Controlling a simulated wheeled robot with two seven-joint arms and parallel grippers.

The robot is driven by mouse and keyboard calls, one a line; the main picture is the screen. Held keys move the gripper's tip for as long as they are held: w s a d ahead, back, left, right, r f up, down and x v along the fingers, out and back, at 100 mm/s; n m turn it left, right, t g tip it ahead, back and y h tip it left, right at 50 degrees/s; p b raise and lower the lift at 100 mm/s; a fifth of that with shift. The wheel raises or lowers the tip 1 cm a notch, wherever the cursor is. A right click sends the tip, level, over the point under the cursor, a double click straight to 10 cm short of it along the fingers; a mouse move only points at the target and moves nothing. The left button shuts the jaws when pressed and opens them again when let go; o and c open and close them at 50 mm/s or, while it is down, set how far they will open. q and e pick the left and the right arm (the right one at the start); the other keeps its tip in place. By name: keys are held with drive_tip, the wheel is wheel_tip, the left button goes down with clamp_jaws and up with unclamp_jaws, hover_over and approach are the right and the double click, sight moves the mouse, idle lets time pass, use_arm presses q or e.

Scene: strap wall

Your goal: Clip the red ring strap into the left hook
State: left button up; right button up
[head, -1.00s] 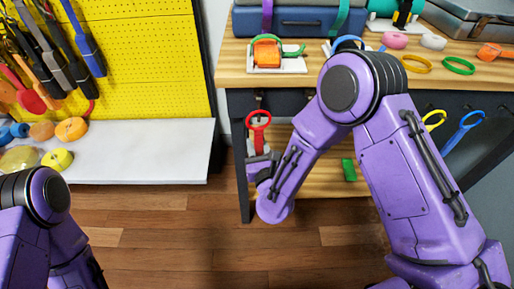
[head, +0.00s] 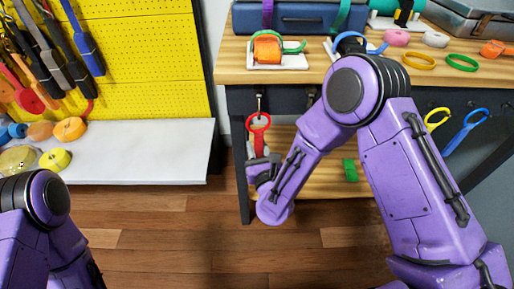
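The red ring strap (head: 259,122) hangs upright below the front edge of the workbench, its ring at the top. The left hook (head: 259,100) is a small metal piece under the bench edge, directly above the ring. The ring's top meets or overlaps the hook's lower end; I cannot tell whether it is clipped in. My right gripper (head: 259,157) is at the lower end of the red strap and appears shut on it, with its fingers small and partly hidden by the strap. My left gripper is out of view; only my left arm shows at lower left.
A yellow strap (head: 436,120) and a blue strap (head: 465,131) hang at the right. The bench top (head: 330,75) carries tape rolls and an orange ratchet strap (head: 267,49). A green block (head: 349,170) lies on the lower shelf. The floor in front is clear.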

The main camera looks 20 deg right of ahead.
drive_tip(key=o, duration=0.5)
drive_tip(key=s, duration=1)
drive_tip(key=shift+s+a, duration=0.25)
drive_tip(key=shift+a, duration=0.1)
